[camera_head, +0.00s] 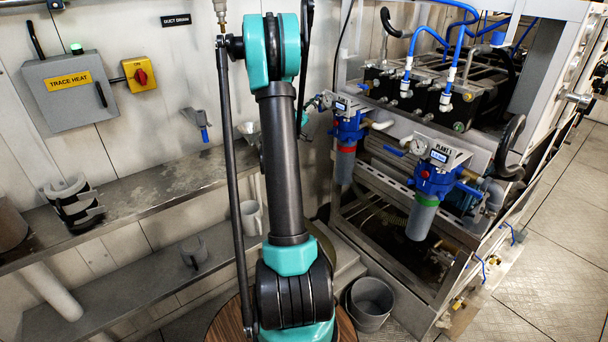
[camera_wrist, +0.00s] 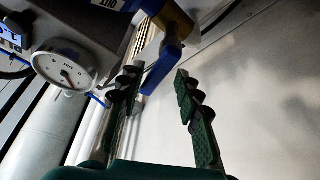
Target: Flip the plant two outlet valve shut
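In the wrist view a blue valve handle (camera_wrist: 162,66) hangs down from a brass fitting (camera_wrist: 178,24) near an "OUT" label (camera_wrist: 106,3). A round gauge (camera_wrist: 64,66) sits to its left. My gripper (camera_wrist: 156,76) is open; its two dark green padded fingers are well apart, with the handle showing between and beyond their tips. I cannot tell whether a finger touches it. In the head view the unit with the red band (camera_head: 345,132) stands just right of my arm, its label unreadable. My gripper is mostly hidden behind my arm there.
The unit labelled "PLANT 1" (camera_head: 436,165) stands to the right on the same frame. A grey bucket (camera_head: 370,302) is on the floor. Shelves (camera_head: 150,190) with cups line the left wall, below a "TRACE HEAT" box (camera_head: 72,95) and a blue-handled drain fitting (camera_head: 202,125).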

